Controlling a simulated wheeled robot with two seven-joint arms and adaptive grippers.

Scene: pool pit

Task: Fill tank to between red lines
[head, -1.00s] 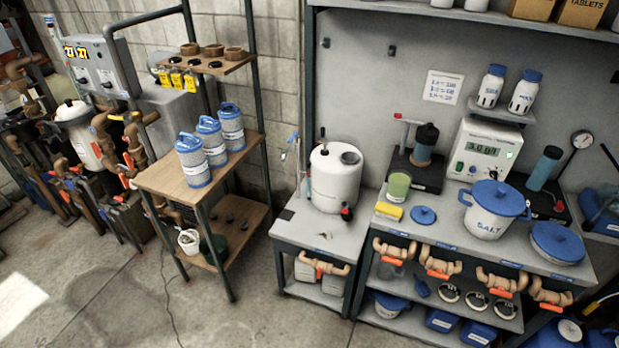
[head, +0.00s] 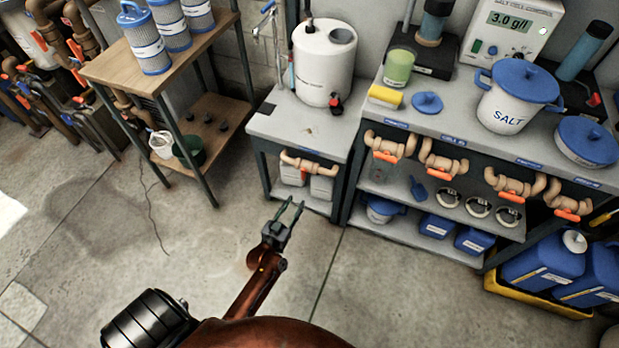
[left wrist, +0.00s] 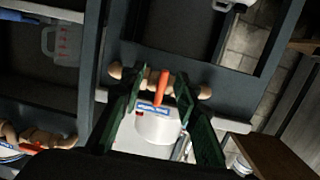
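The white tank (head: 323,72) stands upright on a small grey table (head: 283,128), with a round opening on top and a red-handled tap (head: 336,101) low on its right. Its red lines cannot be made out. A faucet (head: 268,32) rises behind it to the left. A pipe with an orange valve handle (head: 307,164) runs along the table's front. My left gripper (head: 291,206) is open and empty, in front of and below that pipe. In the left wrist view its green fingers (left wrist: 158,88) stand apart, with the handle (left wrist: 162,86) and tank (left wrist: 157,130) seen beyond. My right gripper is out of view.
A bench (head: 455,122) on the right holds a salt pot (head: 503,108), a green cup (head: 398,68) and a yellow sponge (head: 385,97). Several orange-handled valves line its front. A wooden shelf (head: 110,72) stands left. The floor in front is clear.

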